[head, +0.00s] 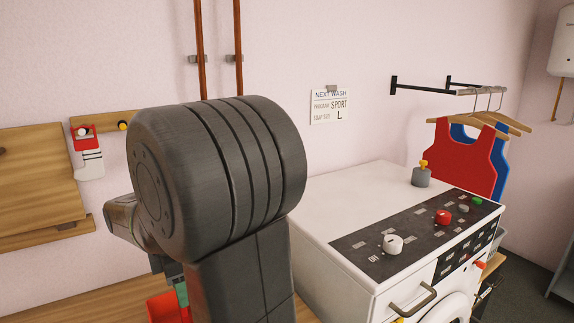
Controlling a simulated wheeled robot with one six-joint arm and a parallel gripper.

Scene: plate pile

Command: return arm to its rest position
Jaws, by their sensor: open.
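My own arm (218,170) fills the middle of the head view, with a thick dark grey ribbed joint and a link running down out of the bottom edge. A smaller dark part of my arm (122,218) shows behind the joint on the left. I cannot make out my gripper or its fingers; the joint may hide them. No plates or plate pile show in this view.
A white washing machine (330,215) with knobs stands right of my arm. A red-and-green object (165,306) sits low, partly hidden by my arm, above a wooden surface (70,300). Red (452,155) and blue tops hang at right.

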